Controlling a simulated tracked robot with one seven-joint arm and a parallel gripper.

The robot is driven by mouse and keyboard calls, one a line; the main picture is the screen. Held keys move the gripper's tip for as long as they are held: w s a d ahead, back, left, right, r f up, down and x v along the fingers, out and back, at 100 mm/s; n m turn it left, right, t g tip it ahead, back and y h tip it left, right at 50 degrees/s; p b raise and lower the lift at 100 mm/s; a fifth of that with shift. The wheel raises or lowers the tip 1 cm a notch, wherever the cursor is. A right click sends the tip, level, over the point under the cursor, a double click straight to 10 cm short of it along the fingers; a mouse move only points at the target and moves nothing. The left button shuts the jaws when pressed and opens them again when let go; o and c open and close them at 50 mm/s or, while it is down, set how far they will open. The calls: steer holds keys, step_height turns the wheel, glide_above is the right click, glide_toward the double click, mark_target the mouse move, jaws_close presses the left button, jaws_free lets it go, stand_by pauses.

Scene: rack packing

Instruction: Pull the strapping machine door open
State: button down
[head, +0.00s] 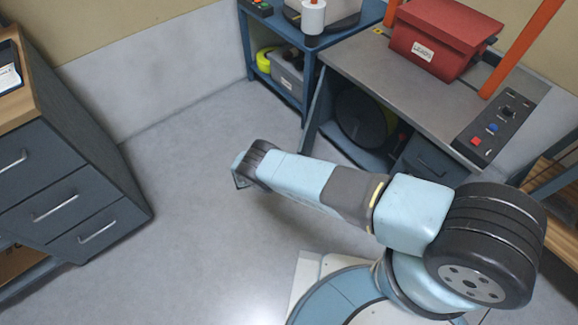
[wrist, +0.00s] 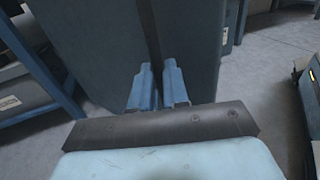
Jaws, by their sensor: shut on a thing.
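The strapping machine (head: 375,75) stands at the upper right in the head view, grey on top with an orange arch. Its front is open on the left, showing a dark reel inside; a blue-grey door (head: 316,98) stands out at the left of that opening. In the wrist view a large blue-grey panel, apparently the door (wrist: 90,45), fills the upper middle. A dark upright bar (wrist: 149,35), apparently its handle, runs down between the fingers of my gripper (wrist: 157,85). My gripper is shut on this bar. In the head view my arm hides the grip.
A red box (head: 440,38) sits on the machine, beside a control panel (head: 496,122). A blue shelf table (head: 285,38) stands left of the machine. A drawer cabinet (head: 70,190) stands at the far left. The floor between is clear.

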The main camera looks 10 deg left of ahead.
steer(key=c, duration=1.2)
jaws_free()
steer(key=shift+w+r, duration=0.2)
steer(key=shift+w, duration=0.4)
steer(key=shift+o, duration=0.2)
steer(key=shift+s, duration=0.15)
steer(key=shift+s+d+f, duration=0.1)
steer(key=shift+s, duration=0.05)
